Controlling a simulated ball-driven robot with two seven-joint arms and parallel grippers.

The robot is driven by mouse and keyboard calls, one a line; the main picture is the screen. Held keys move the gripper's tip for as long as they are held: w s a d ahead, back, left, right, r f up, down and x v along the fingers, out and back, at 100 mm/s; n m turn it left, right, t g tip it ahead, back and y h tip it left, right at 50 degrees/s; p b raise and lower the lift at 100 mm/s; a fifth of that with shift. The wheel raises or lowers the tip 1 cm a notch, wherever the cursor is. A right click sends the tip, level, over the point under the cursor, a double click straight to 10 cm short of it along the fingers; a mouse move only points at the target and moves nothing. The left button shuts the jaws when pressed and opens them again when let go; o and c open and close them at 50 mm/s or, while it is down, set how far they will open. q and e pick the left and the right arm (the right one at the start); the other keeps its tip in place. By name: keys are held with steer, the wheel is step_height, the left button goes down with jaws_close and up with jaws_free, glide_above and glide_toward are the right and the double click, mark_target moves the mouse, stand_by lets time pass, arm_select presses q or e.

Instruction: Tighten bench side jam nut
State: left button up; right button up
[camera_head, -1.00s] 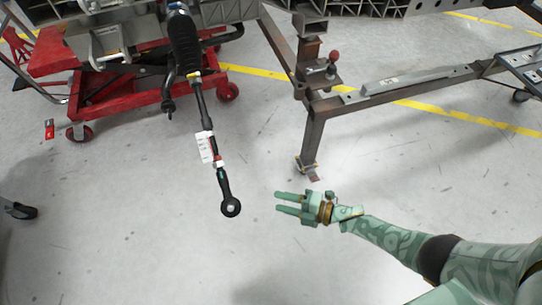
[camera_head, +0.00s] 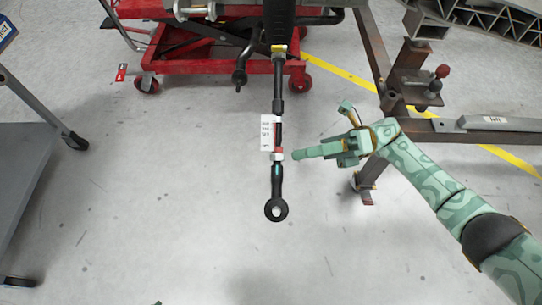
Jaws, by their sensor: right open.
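A dark tie rod (camera_head: 278,80) hangs down the middle of the head view and ends in a black ring-shaped rod end (camera_head: 276,208). A light nut-like collar with red beside it, which looks like the jam nut (camera_head: 275,155), sits on the rod just below a white paper tag (camera_head: 267,133). My right gripper (camera_head: 300,153) is open, its fingers pointing left at the collar. Its fingertips are just right of the collar, with a small gap in the picture; the depth between them is unclear. The fingers overlap in this view. My left gripper is not in view.
A red wheeled lift (camera_head: 195,55) stands behind the rod. A grey cart (camera_head: 40,125) is at the left. The floor below the rod end is clear.

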mark_target(271, 159)
steer(key=x, duration=0.8)
steer(key=shift+s+a+r, duration=0.1)
steer(key=shift+a+r, duration=0.05)
steer(key=shift+a, duration=0.2)
